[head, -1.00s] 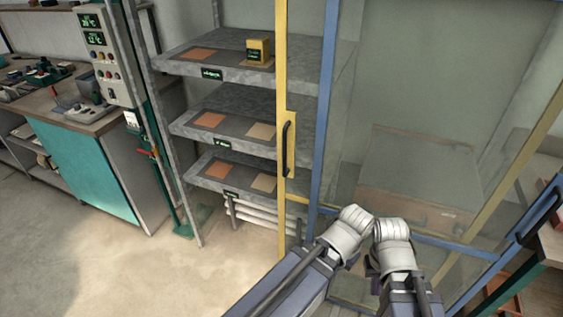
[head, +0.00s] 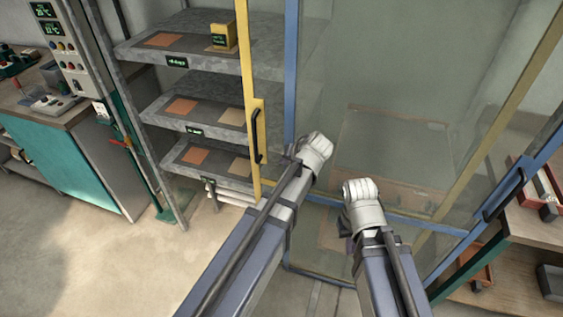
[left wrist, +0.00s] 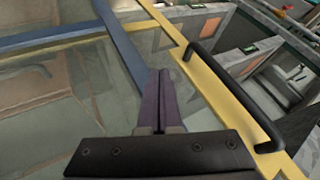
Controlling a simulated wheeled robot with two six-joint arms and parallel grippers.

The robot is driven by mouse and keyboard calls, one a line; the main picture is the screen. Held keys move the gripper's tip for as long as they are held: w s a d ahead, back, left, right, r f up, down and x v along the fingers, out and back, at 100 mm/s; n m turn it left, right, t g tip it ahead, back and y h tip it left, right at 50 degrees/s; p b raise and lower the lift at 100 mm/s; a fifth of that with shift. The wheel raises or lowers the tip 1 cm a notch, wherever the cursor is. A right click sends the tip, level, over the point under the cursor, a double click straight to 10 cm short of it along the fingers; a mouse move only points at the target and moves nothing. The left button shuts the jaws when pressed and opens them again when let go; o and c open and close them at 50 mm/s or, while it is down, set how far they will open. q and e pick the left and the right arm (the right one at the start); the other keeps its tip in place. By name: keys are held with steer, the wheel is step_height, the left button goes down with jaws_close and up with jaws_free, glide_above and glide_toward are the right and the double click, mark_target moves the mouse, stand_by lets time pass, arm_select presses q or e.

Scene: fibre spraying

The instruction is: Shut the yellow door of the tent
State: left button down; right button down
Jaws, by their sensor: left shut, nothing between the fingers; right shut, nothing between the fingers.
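The yellow door (head: 246,75) of the tent is a clear panel with a yellow upright frame and a black bar handle (head: 258,135). Shelves show uncovered to the left of this upright, so the door stands partly open. In the left wrist view, the yellow upright (left wrist: 164,22) and black handle (left wrist: 235,95) are to the right of my fingers. My left gripper (head: 318,148) is just right of the handle, apart from it. In the left wrist view its fingers (left wrist: 162,105) are shut and empty. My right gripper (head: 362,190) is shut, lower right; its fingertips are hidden.
A blue frame upright (head: 290,60) stands right of the yellow one; a blue frame with a dark handle (head: 503,190) is at right. Shelves (head: 200,130) with orange and tan squares are inside. A teal cabinet (head: 70,170) stands left. The floor (head: 80,250) at lower left is clear.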

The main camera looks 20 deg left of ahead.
mark_target(267, 160)
arm_select(q)
steer(key=b+x, duration=0.5)
steer(key=x, duration=0.3)
steer(key=shift+d+f, duration=0.15)
steer(key=shift+f, duration=0.05)
steer(key=shift+a+r+p, duration=0.2)
steer(key=shift+a+r, duration=0.05)
steer(key=shift+a, duration=0.35)
steer(key=shift+a+r+p, duration=0.15)
steer(key=shift+a+r, duration=0.15)
steer(key=shift+a, duration=0.3)
steer(key=shift+a+r, duration=0.15)
steer(key=shift+a, duration=0.65)
steer(key=w+a, duration=0.2)
steer(key=a, duration=5.5)
steer(key=shift+a+r, duration=0.1)
